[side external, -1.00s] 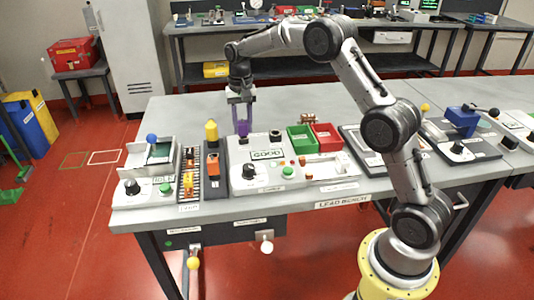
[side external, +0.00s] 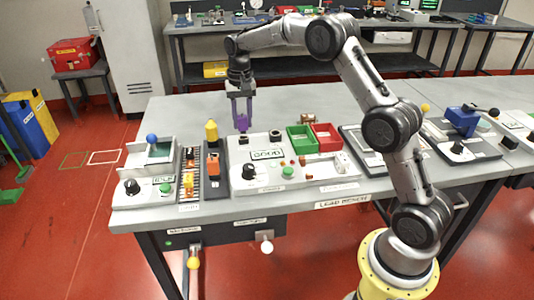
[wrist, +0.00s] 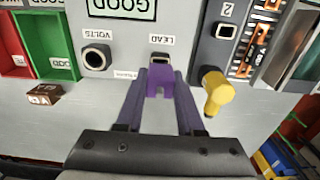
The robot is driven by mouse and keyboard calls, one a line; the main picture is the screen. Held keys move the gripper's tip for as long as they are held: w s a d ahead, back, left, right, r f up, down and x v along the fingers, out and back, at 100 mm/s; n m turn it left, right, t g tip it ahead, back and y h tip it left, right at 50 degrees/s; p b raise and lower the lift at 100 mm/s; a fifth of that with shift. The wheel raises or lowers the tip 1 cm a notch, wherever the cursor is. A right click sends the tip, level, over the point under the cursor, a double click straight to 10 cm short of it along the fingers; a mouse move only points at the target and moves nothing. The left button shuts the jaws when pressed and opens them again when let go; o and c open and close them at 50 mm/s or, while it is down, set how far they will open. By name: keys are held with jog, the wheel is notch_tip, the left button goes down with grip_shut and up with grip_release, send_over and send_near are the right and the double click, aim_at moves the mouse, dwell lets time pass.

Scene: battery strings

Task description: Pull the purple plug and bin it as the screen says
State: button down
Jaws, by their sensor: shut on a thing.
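My gripper (side external: 241,110) is shut on the purple plug (side external: 242,123) above the grey tester panel. The wrist view shows the plug (wrist: 160,80) between the two fingertips, in front of the socket labelled LEAD (wrist: 160,60). In the side view the plug's lower end appears just clear of the dark socket (side external: 243,140). The screen (side external: 267,154) reads GOOD. A green bin (side external: 301,140) and a red bin (side external: 326,137) stand side by side to the right. The wrist view shows a GOOD label on the green bin (wrist: 48,45).
A yellow plug-like piece (wrist: 216,92) stands close beside the fingers in the wrist view. A black round socket labelled VOLTS (wrist: 96,57) is on the other side. A small brown block (side external: 308,118) lies behind the bins. The bench behind the panel is clear.

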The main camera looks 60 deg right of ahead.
aim_at(242, 117)
jog(key=shift+r, duration=0.1)
jog(key=shift+r, duration=2.45)
jog(key=shift+f+n, duration=0.3)
jog(key=shift+f, duration=0.05)
jog(key=s+d+r, duration=0.2)
jog(key=s, duration=1.1)
jog(key=s+d+r, duration=0.1)
jog(key=s+r, duration=0.1)
jog(key=s, duration=1.2)
jog(key=shift+w+d+f, duration=1.3)
jog(key=shift+w+f, duration=0.65)
jog(key=shift+f, duration=0.1)
jog(key=shift+w+d+f, duration=1.35)
jog(key=shift+w+f, duration=0.65)
jog(key=shift+f, duration=0.1)
jog(key=shift+w+d+f, duration=1.3)
jog(key=shift+w+f, duration=0.65)
jog(key=shift+f, duration=0.1)
